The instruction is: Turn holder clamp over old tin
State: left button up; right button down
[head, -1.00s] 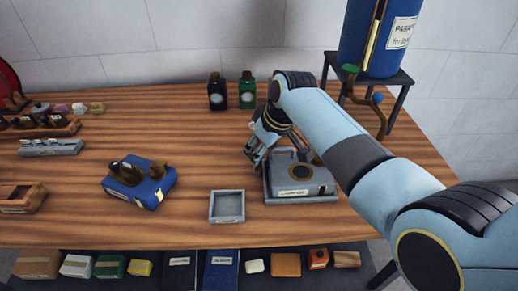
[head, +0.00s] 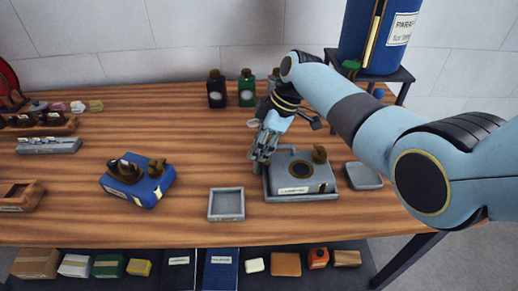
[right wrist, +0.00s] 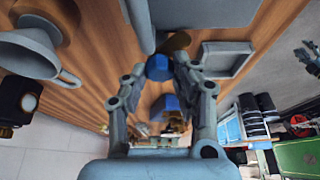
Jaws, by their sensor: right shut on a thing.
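The holder (head: 312,184) appears to be a grey labelled block in a shallow grey tray, with a dark round disc (head: 301,170) on top and a brown knob at its back right. I cannot tell whether the disc is the old tin. My right gripper (head: 264,158) points down at the left edge of the holder. In the right wrist view its fingers (right wrist: 160,68) are closed around a small blue knob (right wrist: 158,67), with a brass-coloured piece (right wrist: 177,42) beside it, likely the clamp. The gripper hides this part in the head view. My left gripper is not in view.
A small empty grey tray (head: 212,217) stands front left of the holder. A grey flat piece (head: 364,176) lies to its right. Dark bottles (head: 247,88) stand behind. A blue block (head: 137,189) sits to the left, with bare wood between.

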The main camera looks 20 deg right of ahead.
jog(key=n+b, duration=0.1)
jog(key=n, duration=0.1)
jog(key=n+g+b, duration=0.1)
jog(key=n, duration=0.1)
jog(key=shift+w+f+g+b, duration=0.1)
jog(key=shift+f+g+b, duration=0.05)
jog(key=shift+g+b, duration=0.2)
jog(key=shift+n+g+b, duration=0.55)
jog(key=shift+n+b, duration=0.55)
jog(key=shift+n, duration=0.6)
jog(key=c, duration=1)
grip_release()
jog(key=shift+c, duration=0.2)
jog(key=shift+w+d+r, duration=0.1)
jog(key=shift+r, duration=0.25)
jog(key=v, duration=1.1)
jog(key=shift+r, duration=0.25)
